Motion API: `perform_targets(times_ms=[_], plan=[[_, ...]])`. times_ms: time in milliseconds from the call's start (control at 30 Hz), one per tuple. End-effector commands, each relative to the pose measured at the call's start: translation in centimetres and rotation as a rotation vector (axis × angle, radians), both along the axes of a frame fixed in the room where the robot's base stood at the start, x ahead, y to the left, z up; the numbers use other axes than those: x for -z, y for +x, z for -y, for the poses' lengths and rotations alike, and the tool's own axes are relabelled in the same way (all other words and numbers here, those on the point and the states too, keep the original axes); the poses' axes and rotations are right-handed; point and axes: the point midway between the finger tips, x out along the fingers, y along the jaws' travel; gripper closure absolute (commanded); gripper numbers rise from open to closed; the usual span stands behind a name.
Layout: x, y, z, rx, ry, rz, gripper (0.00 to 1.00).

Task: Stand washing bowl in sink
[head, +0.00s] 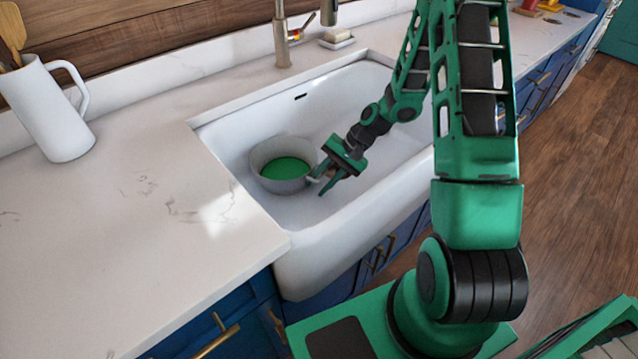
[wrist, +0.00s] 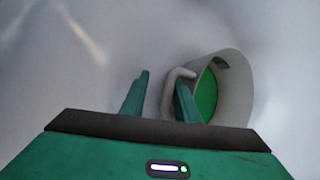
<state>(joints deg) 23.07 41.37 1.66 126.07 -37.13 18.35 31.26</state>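The washing bowl (head: 283,186) is pale grey with a green inside and a side handle. It appears upright on the floor of the white sink (head: 345,110), towards its left end. My gripper (head: 318,186) is at the bowl's right side, by the handle. In the wrist view my gripper (wrist: 162,78) has its fingers apart, with the outer part of the handle (wrist: 167,95) between them. The right finger is on the bowl side of the handle, and a gap shows between the left finger and the handle. The bowl (wrist: 236,95) is partly cut off by my gripper body.
A faucet (head: 281,45) rises behind the sink, with a soap dish (head: 337,39) to its right. A white pitcher (head: 48,110) with wooden utensils stands on the left counter (head: 120,220). The sink floor right of my gripper looks clear.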

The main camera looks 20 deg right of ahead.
Motion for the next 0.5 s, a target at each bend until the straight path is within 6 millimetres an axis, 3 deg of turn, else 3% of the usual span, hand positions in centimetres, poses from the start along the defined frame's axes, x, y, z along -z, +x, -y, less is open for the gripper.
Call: perform_targets(times_ms=[167, 500], plan=[[-1.1, 0.0, 0.8, 0.003, -0.001, 0.003, 0.72], [-6.2, -0.5, 4.7, 0.003, -0.001, 0.003, 0.72]])
